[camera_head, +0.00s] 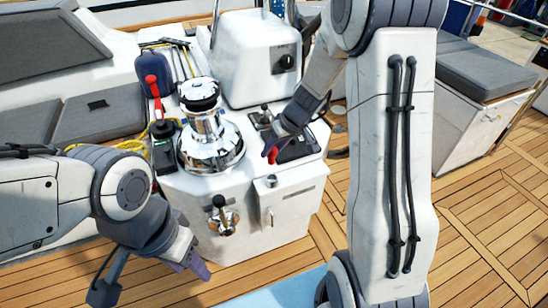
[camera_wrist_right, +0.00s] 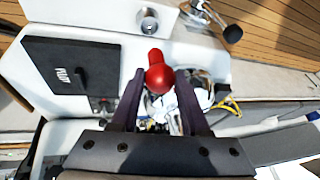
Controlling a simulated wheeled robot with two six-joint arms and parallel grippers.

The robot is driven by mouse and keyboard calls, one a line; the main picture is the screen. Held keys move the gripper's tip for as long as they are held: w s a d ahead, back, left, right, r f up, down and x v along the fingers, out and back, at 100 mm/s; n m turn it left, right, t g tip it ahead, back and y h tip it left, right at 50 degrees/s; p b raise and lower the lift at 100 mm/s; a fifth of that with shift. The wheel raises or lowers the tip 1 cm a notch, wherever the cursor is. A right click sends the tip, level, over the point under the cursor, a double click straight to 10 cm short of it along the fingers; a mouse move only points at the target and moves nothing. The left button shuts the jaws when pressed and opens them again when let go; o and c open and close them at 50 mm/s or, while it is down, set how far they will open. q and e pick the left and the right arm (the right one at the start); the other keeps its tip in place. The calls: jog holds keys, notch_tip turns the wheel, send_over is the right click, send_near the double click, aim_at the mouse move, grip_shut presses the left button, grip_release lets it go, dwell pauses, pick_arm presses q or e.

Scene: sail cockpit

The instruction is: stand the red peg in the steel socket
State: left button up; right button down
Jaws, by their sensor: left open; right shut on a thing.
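The red peg (camera_head: 272,156) hangs from my right gripper (camera_head: 271,145), just above the front ledge of the white console in the head view. In the right wrist view, the peg (camera_wrist_right: 156,74) shows its round red head between the dark fingers (camera_wrist_right: 160,96), with its body pointing towards the picture top. The steel socket (camera_wrist_right: 149,23) is a small round fitting on the white ledge, apart from the peg. It also shows in the head view (camera_head: 271,181), below the peg. My left gripper (camera_head: 190,266) is open and empty, low in front of the console.
A chrome winch (camera_head: 210,140) stands on the console, left of my right gripper. A red-handled tool (camera_head: 153,86) is behind it. A white housing (camera_head: 245,60) stands behind. Teak deck (camera_head: 490,220) is clear at right.

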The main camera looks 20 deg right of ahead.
aim_at(273, 164)
jog(key=shift+f+b, duration=1.85)
jog(key=shift+f, duration=0.75)
jog(key=shift+f+b, duration=0.4)
jog(key=shift+b, duration=0.2)
jog(key=shift+s+b, duration=0.1)
jog(key=shift+b, duration=0.2)
jog(key=shift+f+b, duration=1.15)
jog(key=shift+b, duration=0.55)
jog(key=shift+f+b, duration=0.25)
jog(key=shift+b, duration=0.45)
grip_release()
dwell(0.4)
jog(key=shift+r, duration=0.15)
